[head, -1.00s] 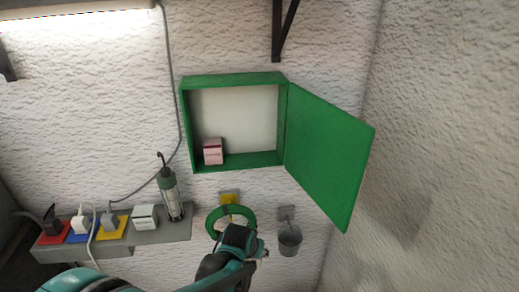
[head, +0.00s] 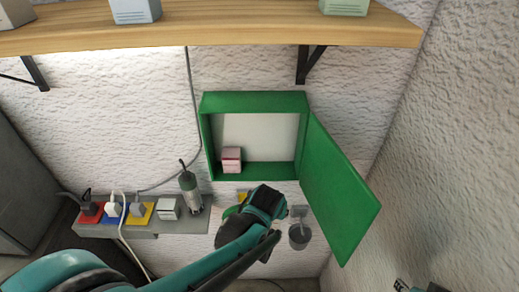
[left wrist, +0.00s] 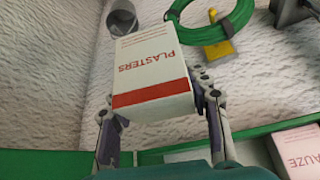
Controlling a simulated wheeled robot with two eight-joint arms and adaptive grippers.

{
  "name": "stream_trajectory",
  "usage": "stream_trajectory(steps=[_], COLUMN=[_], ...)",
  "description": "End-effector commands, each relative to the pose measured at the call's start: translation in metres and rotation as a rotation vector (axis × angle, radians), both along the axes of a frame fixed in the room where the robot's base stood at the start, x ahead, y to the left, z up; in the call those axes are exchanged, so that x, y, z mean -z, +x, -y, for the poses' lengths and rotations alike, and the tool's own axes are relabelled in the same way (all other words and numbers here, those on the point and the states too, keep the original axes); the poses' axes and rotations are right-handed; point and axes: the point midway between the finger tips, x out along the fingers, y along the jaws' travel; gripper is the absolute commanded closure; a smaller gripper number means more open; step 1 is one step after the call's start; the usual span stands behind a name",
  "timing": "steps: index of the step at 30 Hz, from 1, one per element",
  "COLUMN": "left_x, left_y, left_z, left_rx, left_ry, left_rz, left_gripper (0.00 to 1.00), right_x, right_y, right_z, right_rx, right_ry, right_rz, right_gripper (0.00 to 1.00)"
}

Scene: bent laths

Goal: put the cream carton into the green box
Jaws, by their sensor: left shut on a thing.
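The cream carton (left wrist: 150,65), printed PLASTERS with a red band, is between the fingers of my left gripper (left wrist: 160,108) in the left wrist view. In the head view the carton is hidden behind my left gripper (head: 268,200), which is in front of the wall just below the green box. The green box (head: 255,102) hangs on the wall with its door (head: 340,190) swung open to the right. Its green edge (left wrist: 50,163) also shows in the left wrist view. Part of what looks like my right gripper (head: 408,287) shows at the bottom right; its jaws are unclear.
A pink carton (head: 231,159) stands in the box's lower left corner. A cup (head: 299,237) and a green coil (left wrist: 218,32) hang below. A wooden shelf (head: 210,30) crosses above.

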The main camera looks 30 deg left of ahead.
Motion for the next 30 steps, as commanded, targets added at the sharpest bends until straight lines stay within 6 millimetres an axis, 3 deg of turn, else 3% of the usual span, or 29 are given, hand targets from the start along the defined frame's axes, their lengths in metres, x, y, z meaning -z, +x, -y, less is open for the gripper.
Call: stream_trajectory(steps=[1,6,12,17,20,30], left_x=[-0.028,-0.07,-0.098,-0.104,-0.103,-0.103], left_y=[-0.007,-0.028,-0.043,-0.044,-0.032,0.048], left_z=[-0.003,-0.014,-0.021,-0.025,-0.033,-0.074], left_rx=[-0.022,-0.091,-0.145,-0.162,-0.168,-0.164], left_ry=[0.002,0.006,0.01,0.011,0.01,0.011], left_rz=[0.001,0.004,0.009,0.01,0.01,0.011], left_gripper=[0.81,0.81,0.81,0.81,0.81,0.81], right_x=[-0.027,-0.068,-0.096,-0.101,-0.099,-0.101], right_y=[0.0,0.0,0.0,0.0,0.0,0.0], right_z=[0.0,0.0,0.0,0.0,0.0,0.0], right_rx=[0.0,0.0,0.0,0.0,0.0,0.0], right_ry=[0.0,0.0,0.0,0.0,0.0,0.0], right_rz=[0.0,0.0,0.0,0.0,0.0,0.0], right_gripper=[0.6,0.6,0.6,0.6,0.6,0.6])
